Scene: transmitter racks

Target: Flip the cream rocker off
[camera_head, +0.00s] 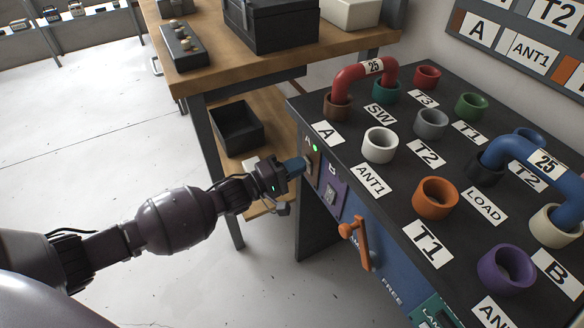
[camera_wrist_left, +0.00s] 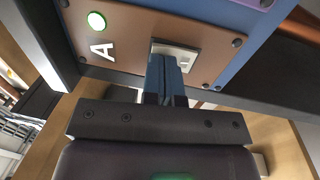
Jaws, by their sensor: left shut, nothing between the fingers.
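The cream rocker (camera_wrist_left: 186,60) sits in a brown panel (camera_wrist_left: 120,45) marked A, with a lit green lamp (camera_wrist_left: 96,20), in the left wrist view. My left gripper (camera_wrist_left: 164,62) has its blue fingers shut together, with nothing between them. The fingertips are at the rocker and cover part of it; I cannot tell whether they touch. In the head view my left gripper (camera_head: 303,164) reaches in from the left to the brown panel on the console's front. The lit green lamp (camera_head: 315,148) shows above it, and the gripper mostly hides the rocker.
A purple panel (camera_head: 330,188) marked B with its own switch is just right of the brown one. An orange lever (camera_head: 356,240) juts from the blue front. The console top (camera_head: 400,180) carries coloured sockets and U-links. A wooden bench (camera_head: 200,85) stands behind; the floor at left is clear.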

